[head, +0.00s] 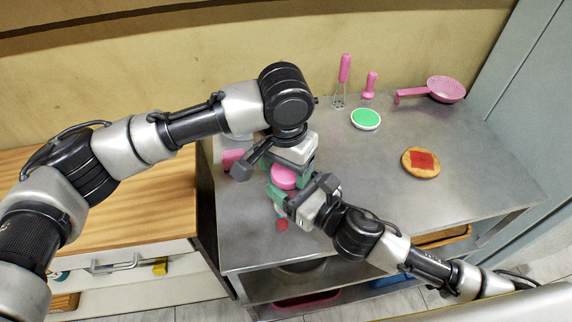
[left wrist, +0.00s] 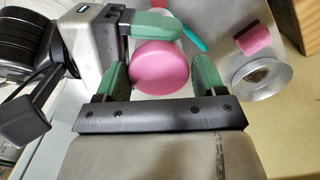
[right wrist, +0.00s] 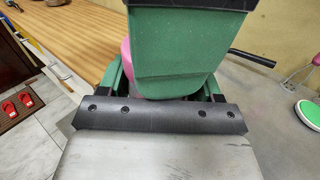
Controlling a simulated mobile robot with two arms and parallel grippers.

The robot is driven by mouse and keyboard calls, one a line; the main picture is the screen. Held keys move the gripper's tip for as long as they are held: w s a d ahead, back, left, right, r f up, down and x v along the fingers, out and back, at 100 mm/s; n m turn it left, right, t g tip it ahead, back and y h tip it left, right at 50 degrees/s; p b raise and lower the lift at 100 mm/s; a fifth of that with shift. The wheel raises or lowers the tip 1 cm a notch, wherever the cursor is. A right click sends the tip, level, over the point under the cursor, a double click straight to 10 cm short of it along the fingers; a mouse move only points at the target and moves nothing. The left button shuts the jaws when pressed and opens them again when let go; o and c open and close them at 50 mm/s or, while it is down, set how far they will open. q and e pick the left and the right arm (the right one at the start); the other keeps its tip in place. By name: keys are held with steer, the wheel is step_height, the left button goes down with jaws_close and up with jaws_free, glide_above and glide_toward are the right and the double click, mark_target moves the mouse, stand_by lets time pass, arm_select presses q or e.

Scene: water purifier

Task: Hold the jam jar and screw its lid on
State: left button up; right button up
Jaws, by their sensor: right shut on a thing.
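The round pink lid (head: 284,178) is level between my two grippers, and it shows from above in the left wrist view (left wrist: 161,68). My left gripper (head: 293,170) is open, with its green fingers on either side of the lid; I cannot tell whether they touch it. My right gripper (head: 281,196) comes in from the right, just below the lid. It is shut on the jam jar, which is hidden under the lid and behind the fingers. In the right wrist view, a large green finger of my left gripper covers the jar and most of the lid.
Close to the grippers are a pink cylinder (left wrist: 253,40), a metal dish (left wrist: 260,80) and a small red thing (head: 282,225). The right tabletop has free room.

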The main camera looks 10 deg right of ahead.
arm_select(q)
steer(key=shift+s+f, duration=0.15)
steer(key=shift+f, duration=0.25)
arm_select(e)
steer(key=shift+a+r, duration=0.2)
steer(key=shift+r, duration=0.55)
jaws_close()
arm_select(q)
steer(key=o, duration=0.4)
steer(key=shift+s+d, duration=0.1)
steer(key=shift+o, duration=0.2)
steer(key=shift+r, duration=0.55)
arm_select(e)
steer(key=shift+d+f, duration=0.1)
steer(key=shift+f, duration=0.25)
arm_select(q)
step_height(320, 180, up, 12)
steer(key=shift+w+f, duration=0.15)
steer(key=shift+w, duration=0.1)
